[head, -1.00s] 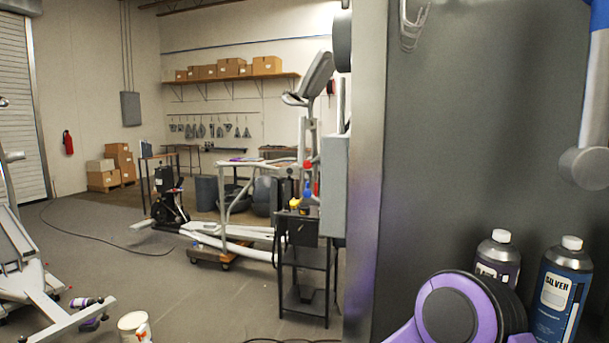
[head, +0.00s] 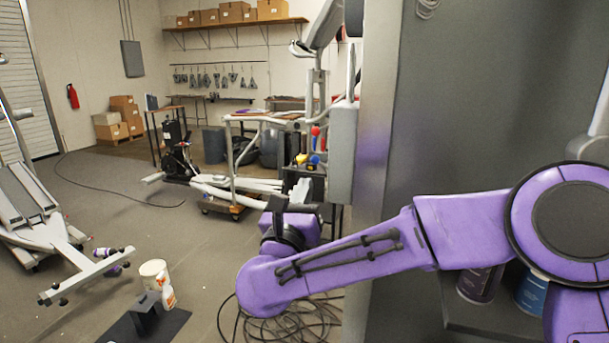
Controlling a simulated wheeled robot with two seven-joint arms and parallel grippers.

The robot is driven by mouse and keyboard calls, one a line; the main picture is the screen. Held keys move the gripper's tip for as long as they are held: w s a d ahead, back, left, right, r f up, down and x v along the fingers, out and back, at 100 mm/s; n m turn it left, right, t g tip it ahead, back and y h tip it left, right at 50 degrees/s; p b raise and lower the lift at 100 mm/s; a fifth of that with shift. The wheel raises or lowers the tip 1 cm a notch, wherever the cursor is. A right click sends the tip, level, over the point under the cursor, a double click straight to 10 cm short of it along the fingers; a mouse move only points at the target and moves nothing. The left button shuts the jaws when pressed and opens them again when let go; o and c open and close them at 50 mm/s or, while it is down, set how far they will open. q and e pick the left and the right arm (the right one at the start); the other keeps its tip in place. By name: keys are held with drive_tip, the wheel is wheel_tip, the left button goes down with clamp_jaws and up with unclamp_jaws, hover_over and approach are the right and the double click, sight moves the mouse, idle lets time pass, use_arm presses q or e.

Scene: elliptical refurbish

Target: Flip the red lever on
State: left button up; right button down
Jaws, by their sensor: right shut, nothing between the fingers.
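A small red piece (head: 315,131), which looks like the red lever's handle, shows at the left side of the grey box (head: 342,138). It is small in the picture, and I cannot tell its position. My right gripper (head: 300,188) is at the end of my purple arm, which comes in from the right and bends upward at the wrist. The gripper is shut and empty, below the red piece in the picture and apart from it. Its fingertips are small and partly blend with the machine behind. My left gripper is not in view.
A blue knob (head: 314,159) and a yellow piece (head: 301,158) are close to the red piece. A large dark panel (head: 480,110) fills the right side. A black cable (head: 290,322) lies coiled on the floor. A white bucket (head: 152,270) stands at lower left.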

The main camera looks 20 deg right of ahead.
sight(324, 128)
drive_tip(key=w+d+r+p, duration=0.4)
drive_tip(key=w+r+p, duration=0.1)
drive_tip(key=w+r, duration=0.1)
drive_tip(key=shift+w+p, duration=0.35)
drive_tip(key=shift+w, duration=0.55)
drive_tip(key=shift+d, duration=0.1)
drive_tip(key=shift+f, duration=0.1)
